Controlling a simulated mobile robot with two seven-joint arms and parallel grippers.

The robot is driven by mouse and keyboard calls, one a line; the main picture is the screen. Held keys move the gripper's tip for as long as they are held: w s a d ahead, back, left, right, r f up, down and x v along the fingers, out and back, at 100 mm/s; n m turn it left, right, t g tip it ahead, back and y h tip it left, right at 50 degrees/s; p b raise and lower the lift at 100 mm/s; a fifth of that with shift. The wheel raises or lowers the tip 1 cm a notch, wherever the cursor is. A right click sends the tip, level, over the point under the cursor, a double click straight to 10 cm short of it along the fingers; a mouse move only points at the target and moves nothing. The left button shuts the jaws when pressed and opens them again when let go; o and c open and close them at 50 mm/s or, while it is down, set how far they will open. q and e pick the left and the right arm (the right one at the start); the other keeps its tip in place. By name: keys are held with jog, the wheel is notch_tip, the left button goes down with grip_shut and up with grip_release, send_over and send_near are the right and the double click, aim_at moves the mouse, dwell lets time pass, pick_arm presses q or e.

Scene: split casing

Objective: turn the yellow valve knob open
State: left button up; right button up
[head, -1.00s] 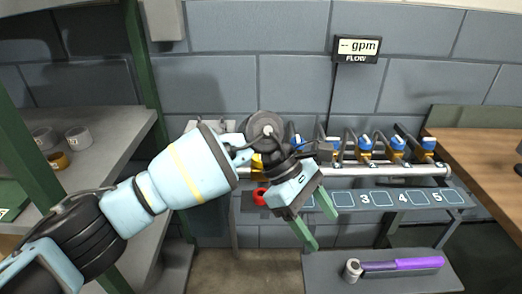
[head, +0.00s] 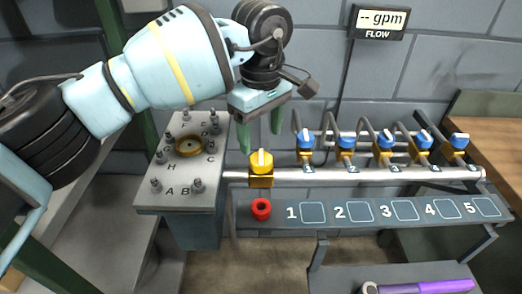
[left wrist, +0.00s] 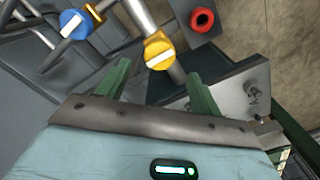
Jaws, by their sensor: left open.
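The yellow valve knob (head: 261,161) sits on a brass body at the left end of the pipe, with a white bar across its top. It also shows in the left wrist view (left wrist: 158,52), beyond and between my fingers. My left gripper (head: 260,140) is open, with its green fingers pointing down just above and behind the knob in the head view. In the left wrist view the left gripper (left wrist: 158,90) has nothing between its fingertips, and the knob looks apart from them. My right gripper is not in view.
Several blue-handled valves (head: 346,142) line the pipe (head: 390,176) to the right. A red ring (head: 261,209) lies on the numbered shelf (head: 380,212). A grey pedestal (head: 178,190) with studs stands left. A flow display (head: 379,21) hangs above. A purple-handled tool (head: 425,286) lies below.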

aim_at(261, 155)
pick_arm(q)
notch_tip(261, 155, down, 6)
jog(key=shift+r, duration=0.1)
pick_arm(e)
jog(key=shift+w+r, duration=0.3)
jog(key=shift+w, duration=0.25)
pick_arm(q)
jog(key=c, duration=1)
